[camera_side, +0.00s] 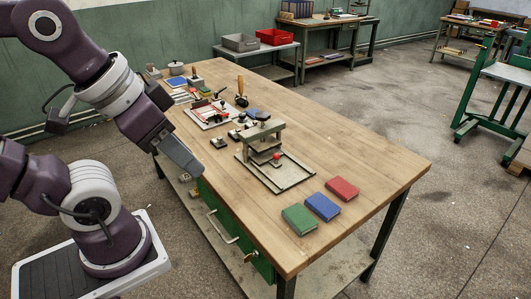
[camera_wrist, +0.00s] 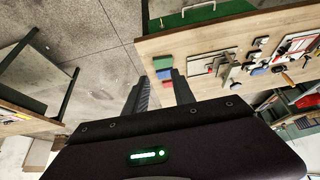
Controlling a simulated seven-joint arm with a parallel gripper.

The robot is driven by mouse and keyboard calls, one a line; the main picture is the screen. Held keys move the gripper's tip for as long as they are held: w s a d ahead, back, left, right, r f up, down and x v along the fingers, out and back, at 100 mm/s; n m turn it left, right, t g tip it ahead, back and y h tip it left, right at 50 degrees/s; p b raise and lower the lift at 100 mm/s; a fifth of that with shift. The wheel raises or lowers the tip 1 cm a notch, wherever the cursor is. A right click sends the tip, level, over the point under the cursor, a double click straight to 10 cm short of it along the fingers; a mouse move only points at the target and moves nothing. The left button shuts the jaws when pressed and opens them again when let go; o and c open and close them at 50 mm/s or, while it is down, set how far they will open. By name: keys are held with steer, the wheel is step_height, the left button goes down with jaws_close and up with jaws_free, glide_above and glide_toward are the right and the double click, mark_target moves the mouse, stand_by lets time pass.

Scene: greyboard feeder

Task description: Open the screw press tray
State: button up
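The screw press (camera_side: 262,140) stands upright on the wooden bench, a grey metal block with a dark screw top. A red knob (camera_side: 277,156) shows low at its front. A flat, pale tray-like frame (camera_side: 291,183) lies in front of the press on the bench; I cannot tell how far the tray itself is out. The press also shows small in the wrist view (camera_wrist: 228,72). My gripper (camera_wrist: 160,76) is open and empty, its two dark fingers apart. In the side view it is above the bench's left edge, left of the press and not touching it.
Green (camera_side: 299,219), blue (camera_side: 322,207) and red (camera_side: 342,188) books lie right of the press. A clamp-like fixture (camera_side: 209,113), a wooden-handled tool (camera_side: 241,92) and small parts lie behind it. The bench's far right surface is clear. A green drawer front (camera_side: 225,225) is below the edge.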

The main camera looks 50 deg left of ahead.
steer(key=w+a+r, duration=0.1)
steer(key=w+r, duration=0.1)
steer(key=w, duration=0.5)
steer(key=m+g+y, duration=0.2)
steer(key=g, duration=0.3)
glide_above(277, 154)
steer(key=d, duration=0.1)
step_height(277, 154, down, 22)
steer(key=f, duration=0.4)
steer(key=a+f, duration=0.1)
steer(key=f, duration=0.2)
steer(key=shift+f, duration=0.1)
jaws_close()
